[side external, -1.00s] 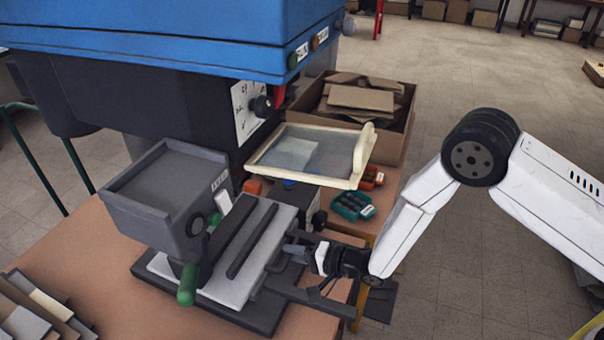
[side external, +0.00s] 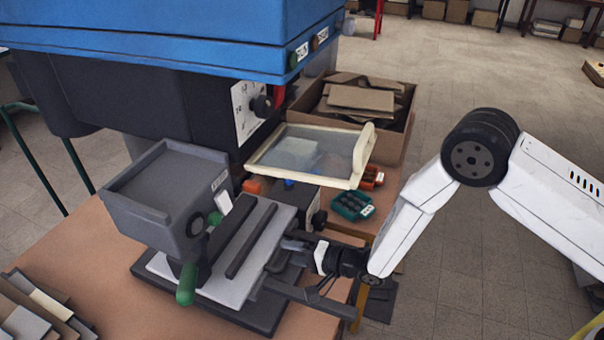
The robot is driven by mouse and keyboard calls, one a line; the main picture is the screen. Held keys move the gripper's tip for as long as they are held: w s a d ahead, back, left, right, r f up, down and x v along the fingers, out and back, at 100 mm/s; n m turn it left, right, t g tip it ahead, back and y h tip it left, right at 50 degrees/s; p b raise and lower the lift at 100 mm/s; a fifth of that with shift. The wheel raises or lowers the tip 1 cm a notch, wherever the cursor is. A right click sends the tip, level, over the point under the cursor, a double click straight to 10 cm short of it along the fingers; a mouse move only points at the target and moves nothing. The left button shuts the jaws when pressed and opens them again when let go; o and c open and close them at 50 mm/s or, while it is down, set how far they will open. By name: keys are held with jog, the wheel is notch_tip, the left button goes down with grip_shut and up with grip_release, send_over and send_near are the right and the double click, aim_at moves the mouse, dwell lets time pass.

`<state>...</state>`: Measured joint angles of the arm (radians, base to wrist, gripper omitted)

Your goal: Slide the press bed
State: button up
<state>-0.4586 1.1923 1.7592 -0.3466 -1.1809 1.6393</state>
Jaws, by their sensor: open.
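The press bed is a light grey plate (side external: 222,288) with dark rails on top, on a dark base (side external: 262,322) below a grey box-shaped press head (side external: 165,195). A green-gripped lever (side external: 187,285) hangs at the head's front. A dark handle (side external: 276,262) sticks out from the bed's right edge. My gripper (side external: 288,246) is at this right edge, its fingers at the handle and open. Whether the fingers touch the handle is too small to tell.
Behind the bed are a cream-framed tray (side external: 258,170), green (side external: 352,206) and orange small bins, and a carton of cardboard (side external: 400,125). A blue-topped machine (side external: 180,35) stands behind. Stacked sheets (side external: 30,310) lie at lower left. Open floor lies right.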

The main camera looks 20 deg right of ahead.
jog(key=v, duration=0.7)
jog(key=shift+d, duration=0.2)
jog(key=shift+r, duration=0.1)
dwell(0.3)
jog(key=d+r+h, duration=0.1)
jog(key=d, duration=0.1)
jog(key=w+d+r+n+h, duration=0.1)
jog(key=d, duration=0.1)
jog(key=w+d+r+n+h, duration=0.1)
jog(key=d+h, duration=0.1)
jog(key=shift+w+d+r, duration=0.15)
jog(key=shift+r, duration=0.2)
jog(key=s+d+r+n+g+h, duration=0.2)
jog(key=d+r+n+h, duration=0.15)
jog(key=d, duration=0.55)
jog(key=s+d+r+n+g+h, duration=0.1)
jog(key=s+d+r+g, duration=0.2)
jog(key=s, duration=0.4)
jog(key=s+d+r+n+g+h, duration=0.2)
jog(key=s+d+r+g, duration=0.1)
jog(key=s+d, duration=0.3)
jog(key=shift+s+d, duration=0.2)
jog(key=shift+s, duration=0.95)
jog(key=shift+r+n+h, duration=0.1)
jog(key=shift+n+h, duration=0.15)
